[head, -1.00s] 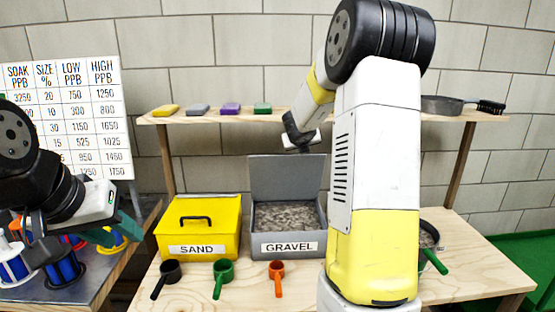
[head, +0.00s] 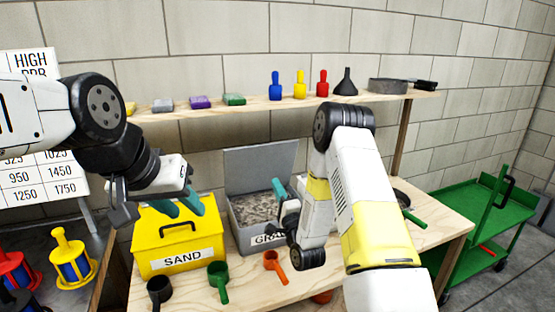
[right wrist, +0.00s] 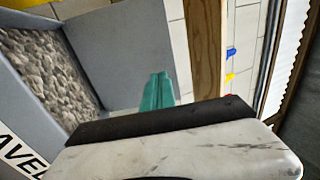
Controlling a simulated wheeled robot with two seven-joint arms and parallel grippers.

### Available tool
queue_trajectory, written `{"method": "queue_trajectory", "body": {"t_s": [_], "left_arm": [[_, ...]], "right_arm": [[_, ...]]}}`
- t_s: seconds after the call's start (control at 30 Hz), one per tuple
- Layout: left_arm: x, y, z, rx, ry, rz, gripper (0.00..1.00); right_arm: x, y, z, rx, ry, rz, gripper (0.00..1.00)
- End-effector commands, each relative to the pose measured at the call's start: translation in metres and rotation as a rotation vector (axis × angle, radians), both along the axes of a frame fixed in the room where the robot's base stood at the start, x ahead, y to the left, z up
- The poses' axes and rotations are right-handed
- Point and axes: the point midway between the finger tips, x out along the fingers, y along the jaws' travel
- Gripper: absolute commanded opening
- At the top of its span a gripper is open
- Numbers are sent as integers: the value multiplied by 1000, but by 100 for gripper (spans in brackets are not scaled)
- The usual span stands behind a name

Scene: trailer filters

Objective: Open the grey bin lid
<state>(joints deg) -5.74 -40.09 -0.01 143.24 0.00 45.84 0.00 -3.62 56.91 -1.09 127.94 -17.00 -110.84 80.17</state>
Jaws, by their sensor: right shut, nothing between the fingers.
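The grey gravel bin (head: 240,232) stands on the wooden table, its label partly hidden by my right arm. Its lid (head: 262,168) is up and leans back, with gravel showing inside. In the right wrist view the raised lid (right wrist: 120,50) and the gravel (right wrist: 45,75) also show. My right gripper (head: 279,188) is at the bin's right side, in front of the lid, with its teal fingertips (right wrist: 158,92) together and empty. My left gripper (head: 181,203) is above the yellow sand bin (head: 165,245), its two teal fingertips apart with nothing between them.
Black (head: 160,291), green (head: 218,280) and orange (head: 274,265) scoops lie along the table front. A shelf (head: 300,103) above holds sponges, small coloured bottles, a funnel and a pan. A green cart (head: 490,215) stands right. Spools (head: 72,258) stand on the left table.

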Motion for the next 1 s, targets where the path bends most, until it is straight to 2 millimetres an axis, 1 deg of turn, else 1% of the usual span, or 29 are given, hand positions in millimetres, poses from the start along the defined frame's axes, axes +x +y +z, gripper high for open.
{"method": "queue_trajectory", "body": {"t_s": [0.07,0.17,0.27,0.5,0.7,0.83,1.0], "left_arm": [[0,0,0,0,0,0,36],[0,0,0,0,0,0,36],[0,0,0,0,0,0,36],[0,0,0,0,0,0,36],[0,0,0,0,0,0,36],[0,0,0,0,0,0,36],[0,0,0,0,0,0,36]], "right_arm": [[-3,6,1,5,-11,19,0],[5,9,5,6,-15,22,0],[20,14,12,7,-18,21,0],[67,29,29,6,-17,19,0],[100,40,40,5,-15,19,0],[113,43,45,5,-13,17,0],[120,45,47,6,-12,18,0]]}}
